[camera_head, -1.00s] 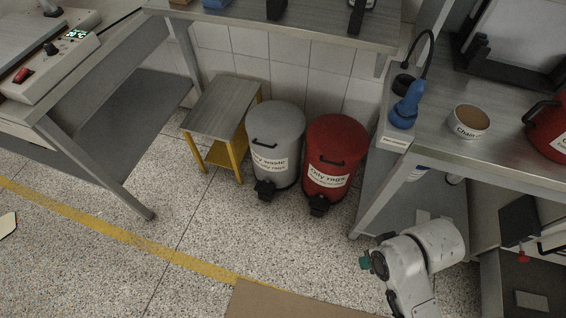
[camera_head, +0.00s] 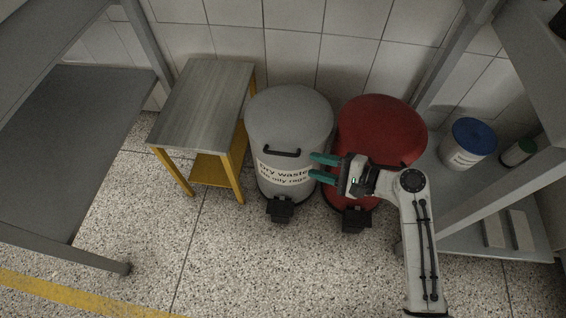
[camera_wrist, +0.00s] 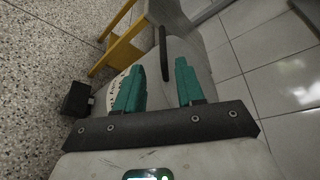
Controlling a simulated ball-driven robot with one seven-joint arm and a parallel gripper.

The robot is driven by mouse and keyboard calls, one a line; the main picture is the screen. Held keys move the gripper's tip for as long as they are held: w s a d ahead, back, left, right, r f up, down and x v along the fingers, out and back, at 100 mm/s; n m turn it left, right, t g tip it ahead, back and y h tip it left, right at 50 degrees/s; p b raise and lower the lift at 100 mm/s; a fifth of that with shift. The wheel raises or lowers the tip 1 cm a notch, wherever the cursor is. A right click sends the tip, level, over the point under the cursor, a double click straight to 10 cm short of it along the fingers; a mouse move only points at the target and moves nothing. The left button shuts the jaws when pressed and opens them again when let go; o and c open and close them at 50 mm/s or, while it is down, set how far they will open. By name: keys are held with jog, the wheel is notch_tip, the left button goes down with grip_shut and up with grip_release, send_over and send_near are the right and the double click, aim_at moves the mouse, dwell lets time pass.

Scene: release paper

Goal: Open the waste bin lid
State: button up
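The grey waste bin (camera_head: 288,120) stands on the floor with its lid closed. It has a dark handle (camera_head: 281,152) at the front, a "Dry waste" label and a black pedal (camera_head: 280,209). My gripper (camera_head: 322,168) has green fingers, spread apart and empty, in front of the bin's right side. In the wrist view the gripper (camera_wrist: 158,85) faces the grey bin (camera_wrist: 190,58), and the dark handle (camera_wrist: 163,55) shows beyond and between the fingertips. I cannot tell whether a finger touches the bin. The red bin (camera_head: 385,125) stands just right of it, partly hidden by my arm.
A small table with yellow legs (camera_head: 205,100) stands left of the grey bin. A grey workbench (camera_head: 75,140) is at far left. A shelf at right holds a blue-lidded tub (camera_head: 468,143). A tiled wall is behind; the floor in front is clear.

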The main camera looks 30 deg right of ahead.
aim_at(289, 156)
jog(key=b+x, duration=0.3)
jog(key=x, duration=0.7)
jog(key=shift+w+b, duration=0.3)
jog(key=shift+w, duration=0.2)
jog(key=shift+c, duration=0.5)
grip_shut()
